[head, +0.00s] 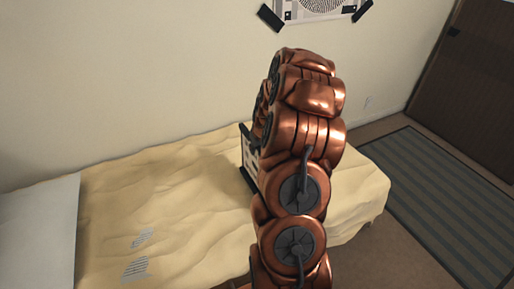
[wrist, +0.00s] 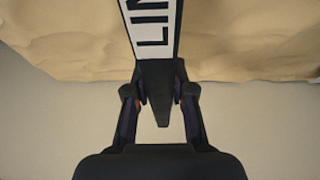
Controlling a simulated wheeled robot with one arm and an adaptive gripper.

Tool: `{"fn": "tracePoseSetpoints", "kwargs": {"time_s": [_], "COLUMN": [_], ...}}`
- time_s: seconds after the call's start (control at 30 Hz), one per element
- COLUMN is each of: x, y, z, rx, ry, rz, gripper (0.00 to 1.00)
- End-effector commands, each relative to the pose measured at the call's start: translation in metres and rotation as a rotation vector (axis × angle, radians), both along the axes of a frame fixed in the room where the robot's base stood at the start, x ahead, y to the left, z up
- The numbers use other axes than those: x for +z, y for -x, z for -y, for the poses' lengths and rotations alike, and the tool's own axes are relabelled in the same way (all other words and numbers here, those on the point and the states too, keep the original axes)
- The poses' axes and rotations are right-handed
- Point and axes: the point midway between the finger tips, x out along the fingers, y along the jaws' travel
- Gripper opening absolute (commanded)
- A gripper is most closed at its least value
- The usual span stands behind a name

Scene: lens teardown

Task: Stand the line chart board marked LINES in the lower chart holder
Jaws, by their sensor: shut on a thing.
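The line chart board (wrist: 152,30) is in the wrist view, white with black letters "LIN" and dark edges; its upper part runs out of the frame. My gripper (wrist: 160,94) is shut on the board's dark tapered grip (wrist: 156,85). In the head view my arm hides the gripper. A white panel with dark marks and black ends (head: 249,155) shows just left of my arm, above or at the bed's far side; I cannot tell whether it is the board, the holder or both. I cannot make out the lower chart holder separately.
A bed with a rumpled tan cover (head: 170,190) fills the lower left, with a white pillow or sheet (head: 35,235) at its left end. A circular chart (head: 322,8) with black corner pieces is on the wall. A striped rug (head: 440,190) and dark door (head: 475,80) are right.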

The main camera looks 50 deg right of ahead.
Motion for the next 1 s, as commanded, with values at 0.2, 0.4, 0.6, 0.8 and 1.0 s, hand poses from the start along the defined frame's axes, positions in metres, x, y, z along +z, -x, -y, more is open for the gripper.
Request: {"fn": "tracePoseSetpoints", "kwargs": {"time_s": [0.2,0.4,0.6,0.8,1.0], "x": [-0.0029,-0.0026,-0.0026,-0.0018,0.0053], "y": [-0.0002,-0.0001,-0.0001,-0.0001,0.0013], "z": [-0.0001,-0.0002,-0.0002,-0.0002,-0.0006], "rx": [0.0,0.0,0.0,0.0,0.001], "ry": [0.0,0.0,0.0,0.0,0.001], "rz": [0.0,0.0,0.0,0.0,0.002], "gripper": [0.0,0.4,0.49,0.49,0.49]}}
